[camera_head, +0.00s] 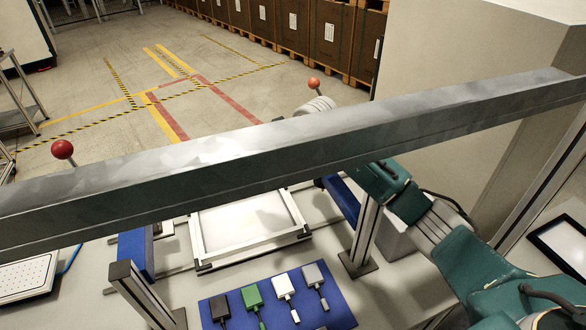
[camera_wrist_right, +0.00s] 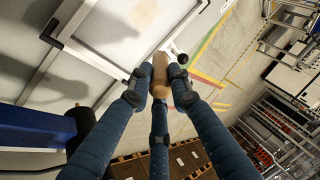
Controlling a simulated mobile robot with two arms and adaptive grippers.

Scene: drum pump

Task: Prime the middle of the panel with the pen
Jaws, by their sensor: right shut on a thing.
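The panel (camera_head: 245,222) is a white sheet in a light metal frame on the worktop in the head view; the beam hides its far part. In the right wrist view the panel (camera_wrist_right: 105,35) fills the upper left. My right gripper (camera_wrist_right: 157,88) has its blue-black fingers closed around a tan, rod-like thing, apparently the pen (camera_wrist_right: 160,68), near the panel's edge. I cannot tell whether its tip touches the panel. A faint tan patch shows at the top of that view. In the head view the beam hides my right gripper. My left gripper is not in view.
A grey metal beam (camera_head: 290,145) crosses the head view. Two red-knobbed levers (camera_head: 62,150) rise behind the beam. A tablet (camera_head: 562,242) lies at the right.

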